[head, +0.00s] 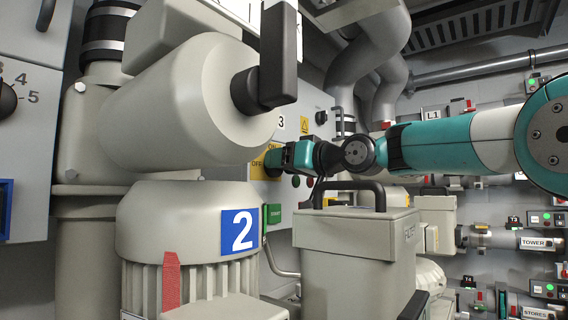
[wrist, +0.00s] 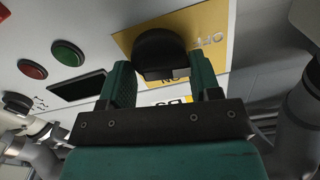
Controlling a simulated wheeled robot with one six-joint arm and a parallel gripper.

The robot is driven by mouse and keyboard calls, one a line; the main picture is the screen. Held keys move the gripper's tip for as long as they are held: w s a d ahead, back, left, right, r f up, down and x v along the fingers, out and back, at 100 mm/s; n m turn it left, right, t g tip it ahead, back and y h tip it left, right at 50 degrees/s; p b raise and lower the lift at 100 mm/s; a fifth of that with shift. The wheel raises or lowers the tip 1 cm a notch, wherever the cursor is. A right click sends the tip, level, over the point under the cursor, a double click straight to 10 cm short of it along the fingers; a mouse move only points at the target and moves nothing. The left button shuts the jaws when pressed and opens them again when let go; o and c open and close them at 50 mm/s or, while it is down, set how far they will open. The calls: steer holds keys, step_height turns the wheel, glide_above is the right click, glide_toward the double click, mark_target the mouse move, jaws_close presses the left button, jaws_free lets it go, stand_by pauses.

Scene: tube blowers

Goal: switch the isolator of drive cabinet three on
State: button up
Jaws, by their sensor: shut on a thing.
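The isolator of drive cabinet three is a black rotary knob (wrist: 160,52) on a yellow plate (wrist: 205,28) marked ON and OFF. In the wrist view the knob sits between the two teal fingers of my gripper (wrist: 166,80), which is shut on it. In the head view the yellow plate (head: 257,166) shows left of my gripper (head: 275,158), below the cabinet's "3" label (head: 281,122).
A large grey blower with a blue "2" plate (head: 240,231) fills the left foreground. A grey filter box (head: 350,248) with a black handle stands below my arm. Green (wrist: 68,53) and red (wrist: 32,69) buttons and a dark display (wrist: 76,88) lie beside the isolator.

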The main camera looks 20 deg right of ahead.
steer(key=m+p, duration=0.2)
steer(key=m, duration=0.6)
steer(key=m+p, duration=0.2)
steer(key=m, duration=0.6)
steer(key=shift+w+d+f, duration=0.1)
steer(key=shift+d, duration=0.1)
stand_by(0.4)
steer(key=o, duration=0.9)
steer(key=shift+f, duration=0.1)
steer(key=shift+b+v, duration=3.45)
steer(key=shift+v, duration=5.25)
